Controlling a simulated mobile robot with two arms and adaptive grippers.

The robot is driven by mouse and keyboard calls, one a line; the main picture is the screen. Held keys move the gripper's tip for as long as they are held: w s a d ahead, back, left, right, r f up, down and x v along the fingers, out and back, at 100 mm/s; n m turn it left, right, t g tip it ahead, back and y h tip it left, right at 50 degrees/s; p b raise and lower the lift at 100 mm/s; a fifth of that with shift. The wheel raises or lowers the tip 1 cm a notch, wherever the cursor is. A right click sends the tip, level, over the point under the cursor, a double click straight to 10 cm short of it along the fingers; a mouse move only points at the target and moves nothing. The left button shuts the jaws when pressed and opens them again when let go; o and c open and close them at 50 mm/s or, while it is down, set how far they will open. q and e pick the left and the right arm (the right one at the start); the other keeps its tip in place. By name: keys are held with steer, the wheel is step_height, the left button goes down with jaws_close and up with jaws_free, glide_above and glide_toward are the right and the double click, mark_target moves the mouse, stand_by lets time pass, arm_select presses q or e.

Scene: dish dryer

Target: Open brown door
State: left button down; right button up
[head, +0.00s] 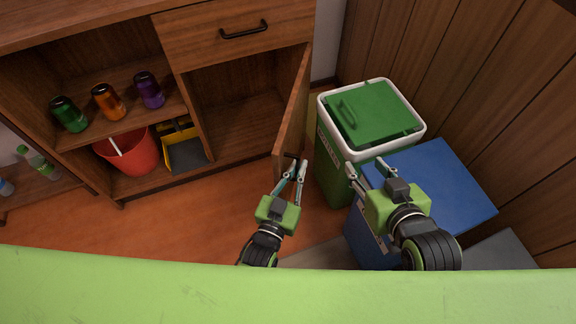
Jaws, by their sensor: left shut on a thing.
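The brown door (293,112) of the wooden cabinet stands swung open, seen nearly edge-on, hinged at the right side of the cabinet. The compartment (237,105) behind it looks empty. My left gripper (293,168) is shut at the door's lower front end, on what looks like its dark handle, which is mostly hidden by the fingers. My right gripper (366,172) is over the front of the bins, its fingers apart and with nothing seen between them.
A green bin (372,112) with a white rim and a blue bin (445,185) stand right of the door, close to the wood wall. A drawer (225,35) sits above the compartment. Left shelves hold cans, a red bucket (130,155) and a yellow dustpan (187,150). Floor left of my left gripper is clear.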

arm_select(q)
steer(key=shift+d, duration=0.4)
steer(key=c, duration=2.5)
jaws_free()
steer(key=shift+r, duration=0.1)
steer(key=v, duration=1.2)
steer(key=shift+s+a, duration=0.1)
